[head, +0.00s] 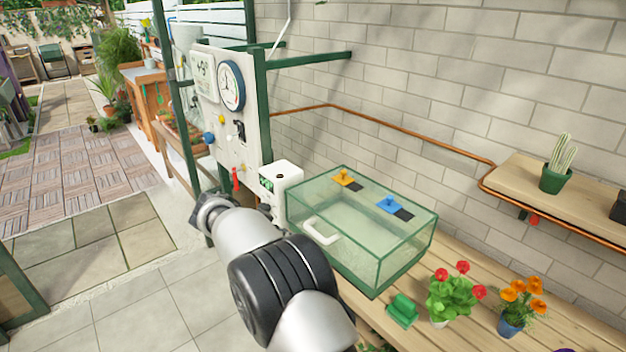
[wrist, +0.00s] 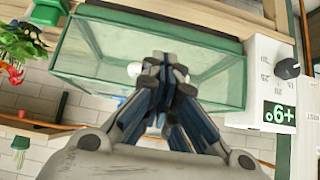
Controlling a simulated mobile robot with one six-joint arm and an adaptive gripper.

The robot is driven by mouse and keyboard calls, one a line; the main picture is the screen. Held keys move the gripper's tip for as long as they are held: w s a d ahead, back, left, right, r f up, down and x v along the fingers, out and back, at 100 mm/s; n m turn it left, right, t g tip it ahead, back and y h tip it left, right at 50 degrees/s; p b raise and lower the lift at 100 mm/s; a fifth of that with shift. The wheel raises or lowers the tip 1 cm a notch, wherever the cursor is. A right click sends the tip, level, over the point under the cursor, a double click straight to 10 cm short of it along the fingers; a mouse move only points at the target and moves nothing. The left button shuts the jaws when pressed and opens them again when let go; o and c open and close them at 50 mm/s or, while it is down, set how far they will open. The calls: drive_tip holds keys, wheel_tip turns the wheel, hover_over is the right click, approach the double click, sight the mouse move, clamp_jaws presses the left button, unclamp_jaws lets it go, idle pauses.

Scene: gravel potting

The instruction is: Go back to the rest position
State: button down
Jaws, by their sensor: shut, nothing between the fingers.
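My gripper (wrist: 165,72) is shut, with its fingertips together and nothing between them. In the wrist view it points toward the glass box (wrist: 85,65), which shows behind the fingers; I cannot tell the distance between them. In the head view my grey and black arm reaches from the bottom edge up to the left, in front of the bench. The fingers cannot be made out clearly there. The glass box (head: 375,272) has green edges, a white handle (head: 322,232) and a yellow and a blue knob on top.
A white control unit (head: 282,180) with a green display stands left of the box. Beyond it is a panel with a round gauge (head: 231,86). A green block (head: 403,310), red flowers (head: 455,292) and orange flowers (head: 517,304) stand on the bench. Paving at left is clear.

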drive_tip(key=s+d+r+n+g+y, duration=0.1)
drive_tip(key=s+d+r+n, duration=0.1)
drive_tip(key=s+d+r, duration=0.65)
drive_tip(key=s+d+r+n+g+y, duration=0.2)
drive_tip(key=s+d+r, duration=0.4)
drive_tip(key=d+r, duration=0.45)
drive_tip(key=s+d+f+n+y, duration=0.1)
drive_tip(key=s+d, duration=0.3)
drive_tip(key=s, duration=0.9)
drive_tip(key=s+d+f+n+t+y, duration=0.1)
drive_tip(key=s+d+f+n+y, duration=0.1)
drive_tip(key=s, duration=1.1)
drive_tip(key=shift+s+d+f+n, duration=0.15)
drive_tip(key=shift+d+f+n, duration=0.6)
drive_tip(key=shift+d+n, duration=0.35)
drive_tip(key=shift+d, duration=0.1)
